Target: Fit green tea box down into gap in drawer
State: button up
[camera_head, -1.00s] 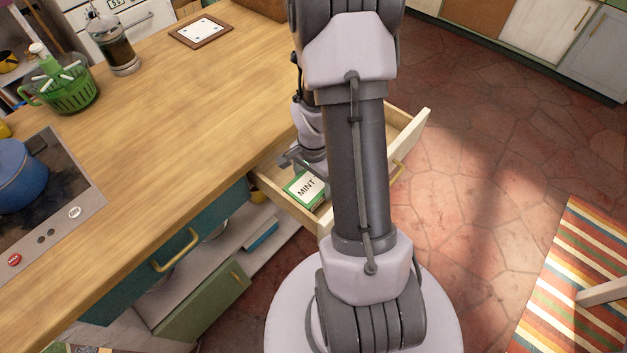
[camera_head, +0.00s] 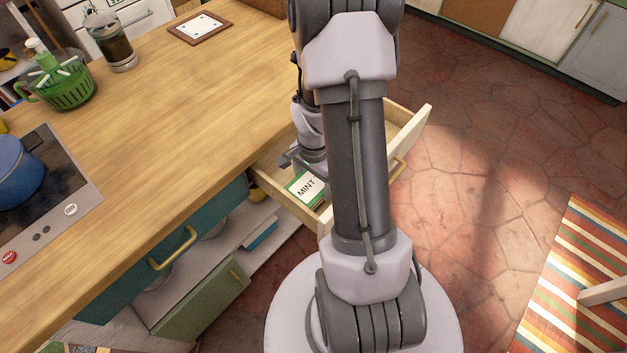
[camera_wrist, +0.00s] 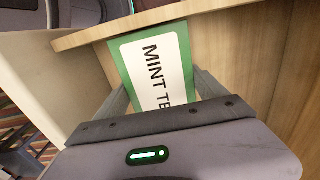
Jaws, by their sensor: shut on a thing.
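The green tea box (camera_wrist: 172,67) has a white label reading "MINT TE" in the wrist view. It also shows in the head view (camera_head: 306,189), inside the open drawer (camera_head: 281,194) near its front left wall. In the wrist view, my gripper (camera_wrist: 166,88) is shut on the box, with one finger along each side. The drawer wall (camera_wrist: 160,20) runs close by the far end of the box. My arm hides much of the drawer in the head view. I cannot see the gap or whether the box touches the drawer floor.
The wooden counter (camera_head: 170,130) lies left of and above the drawer. A teal drawer front (camera_head: 150,262) and an open green door (camera_head: 205,300) are at lower left. Open floor lies to the right.

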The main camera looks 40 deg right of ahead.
jog(key=shift+f+b, duration=0.75)
jog(key=shift+f, duration=0.1)
jog(key=o, duration=1.4)
notch_tip(320, 180, up, 18)
jog(key=p, duration=0.7)
jog(key=shift+f+p, duration=0.25)
jog(key=shift+p, duration=0.05)
